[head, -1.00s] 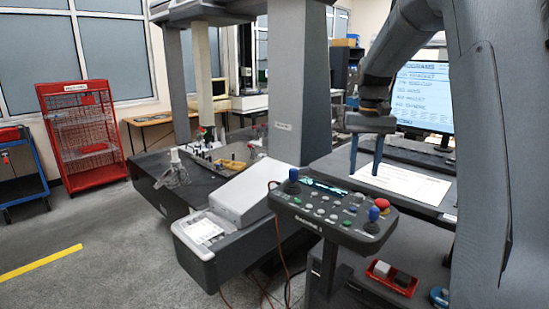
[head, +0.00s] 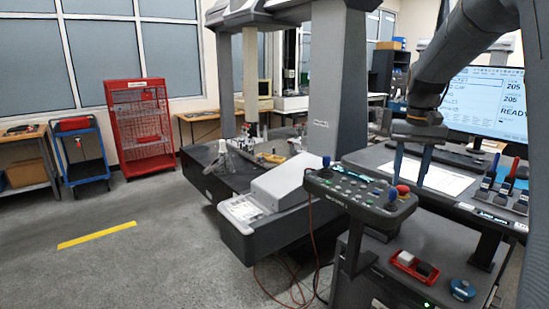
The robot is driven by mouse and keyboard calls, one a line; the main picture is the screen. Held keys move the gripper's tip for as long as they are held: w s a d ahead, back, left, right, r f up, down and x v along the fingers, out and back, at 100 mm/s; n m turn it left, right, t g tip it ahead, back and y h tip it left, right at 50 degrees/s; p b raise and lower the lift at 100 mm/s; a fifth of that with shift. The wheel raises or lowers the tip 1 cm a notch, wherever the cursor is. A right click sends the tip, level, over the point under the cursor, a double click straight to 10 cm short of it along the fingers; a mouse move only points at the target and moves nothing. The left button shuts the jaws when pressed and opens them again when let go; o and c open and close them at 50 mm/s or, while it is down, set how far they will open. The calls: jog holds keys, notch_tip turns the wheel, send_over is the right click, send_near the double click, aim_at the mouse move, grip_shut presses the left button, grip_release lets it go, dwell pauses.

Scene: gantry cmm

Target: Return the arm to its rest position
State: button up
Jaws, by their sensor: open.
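My gripper (head: 411,164) hangs from my bent grey arm at the right of the head view. Its two blue fingers point down and stand apart, with nothing between them. It appears in front of the desk, over the white sheet (head: 440,175) in the picture. I cannot tell its exact height above the desk. The control console (head: 355,192) with joysticks and buttons stands just left of and below the gripper in the picture.
A lit monitor (head: 487,100) stands behind the gripper. A red tray (head: 413,265) sits on the lower shelf. The measuring machine's column (head: 337,80) rises at centre. Open floor lies left, with a red cage (head: 140,125) beyond.

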jog(key=s+a+f+n+b, duration=0.1)
jog(key=s+a+f+b, duration=0.1)
jog(key=s+a+f, duration=0.6)
jog(key=s+a+f+n+t+b, duration=0.1)
jog(key=s+a+f+n+b, duration=0.1)
jog(key=s+a+f, duration=0.6)
jog(key=s+f, duration=0.4)
jog(key=s, duration=0.2)
jog(key=shift+s+a+n, duration=0.15)
jog(key=shift+a+n, duration=0.1)
jog(key=shift+n, duration=0.05)
jog(key=shift+d, duration=0.1)
dwell(0.3)
